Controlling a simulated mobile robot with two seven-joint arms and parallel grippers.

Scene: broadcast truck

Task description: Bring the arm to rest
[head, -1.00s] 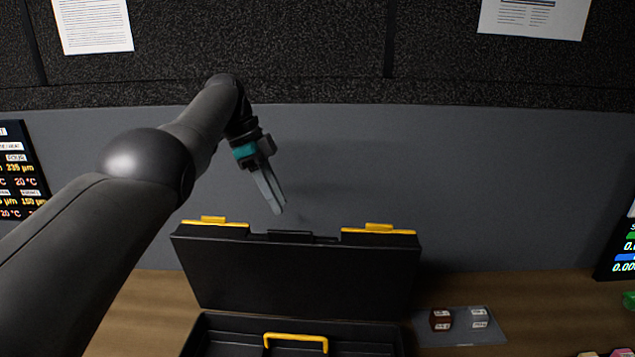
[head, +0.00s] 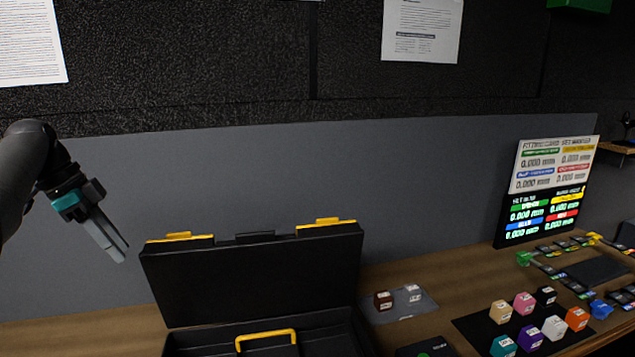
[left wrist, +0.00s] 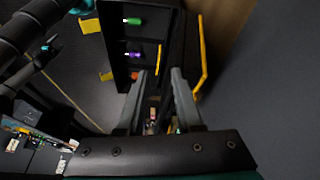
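My left arm comes in from the left edge of the head view. Its gripper (head: 122,252) has a teal band and grey fingers pointing down and right. It hangs in the air left of the open black case (head: 255,280), apart from it. In the left wrist view the two fingers (left wrist: 160,75) stand apart with nothing held between them. Beyond them are dark surfaces, yellow parts and small green, purple and orange items. My right gripper cannot be made out in either view.
The case's raised lid has yellow latches. Right of it, a grey tray (head: 405,311) holds two small blocks. Several coloured blocks stand on a dark mat (head: 470,325) further right. Lit displays (head: 545,190) stand at the back right. A grey wall (head: 420,180) closes the back.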

